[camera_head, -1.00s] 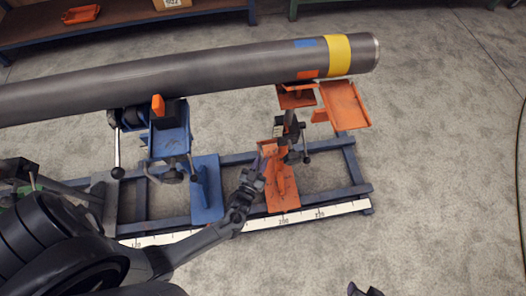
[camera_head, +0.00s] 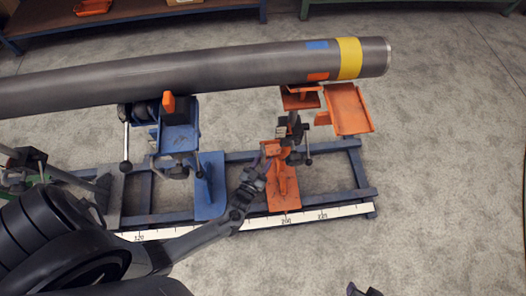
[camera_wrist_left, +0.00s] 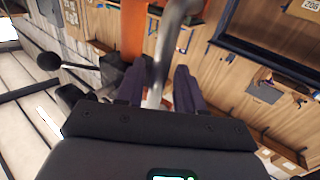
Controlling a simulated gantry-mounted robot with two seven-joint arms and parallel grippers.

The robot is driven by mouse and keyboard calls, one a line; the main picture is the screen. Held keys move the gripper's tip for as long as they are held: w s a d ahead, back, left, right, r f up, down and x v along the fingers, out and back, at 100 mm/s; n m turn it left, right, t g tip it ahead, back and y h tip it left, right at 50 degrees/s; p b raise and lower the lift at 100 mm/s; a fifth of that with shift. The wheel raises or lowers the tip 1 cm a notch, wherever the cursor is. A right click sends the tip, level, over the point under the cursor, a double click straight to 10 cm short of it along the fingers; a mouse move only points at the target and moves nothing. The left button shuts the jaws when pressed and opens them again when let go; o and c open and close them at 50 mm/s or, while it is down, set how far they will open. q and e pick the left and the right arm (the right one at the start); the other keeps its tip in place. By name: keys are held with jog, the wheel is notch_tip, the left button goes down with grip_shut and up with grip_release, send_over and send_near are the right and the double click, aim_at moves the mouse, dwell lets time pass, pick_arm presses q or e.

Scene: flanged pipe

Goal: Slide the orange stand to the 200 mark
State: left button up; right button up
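The orange stand (camera_head: 283,193) stands on the blue rail frame, its base by the 200 label on the white scale (camera_head: 330,212). Its upper orange support is under the grey pipe (camera_head: 220,69). My left gripper (camera_head: 264,163) is at the stand's upright, on its left side. In the left wrist view, its dark fingers (camera_wrist_left: 160,88) lie on both sides of a grey metal bar, with orange behind; whether they press on it is unclear. My right gripper (camera_head: 365,291) barely shows at the bottom edge, its two tips apart, with nothing seen between them.
A blue stand (camera_head: 209,187) with a clamp and lever is left of the orange one on the same rails (camera_head: 335,194). A green stand (camera_head: 20,184) is at the far left. Bare floor lies to the right. Workbenches (camera_head: 130,23) run along the back.

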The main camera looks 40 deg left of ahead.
pick_arm(q)
jog(key=p+v, duration=0.2)
jog(key=v, duration=0.8)
jog(key=shift+s, duration=0.35)
jog(key=shift+a, duration=0.1)
